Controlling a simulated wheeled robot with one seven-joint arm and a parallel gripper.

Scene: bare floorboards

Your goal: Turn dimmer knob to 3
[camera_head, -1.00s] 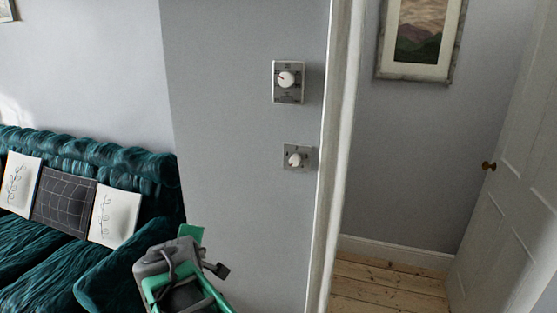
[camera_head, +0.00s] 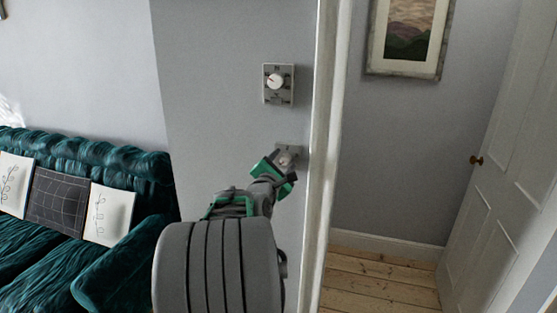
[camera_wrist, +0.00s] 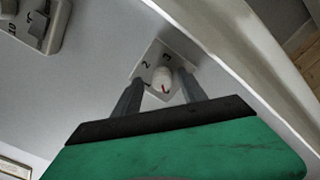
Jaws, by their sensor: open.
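The dimmer knob (camera_wrist: 162,79) is white with a red pointer mark, on a small square wall plate (camera_wrist: 148,60) with printed numbers; 2 and 3 are readable in the wrist view. The red mark lies on the knob's lower side in that view, away from those numbers. My gripper (camera_wrist: 160,88) is open, with one dark finger on each side of the knob; whether they touch it I cannot tell. In the head view my gripper (camera_head: 279,172) covers the lower part of the plate (camera_head: 290,151) and much of the knob.
A second wall control (camera_head: 277,83) with a white round knob is above. A white door frame (camera_head: 325,160) stands close to the right of the plate. A teal sofa (camera_head: 70,250) with cushions is at the left. An open white door (camera_head: 500,180) is at the far right.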

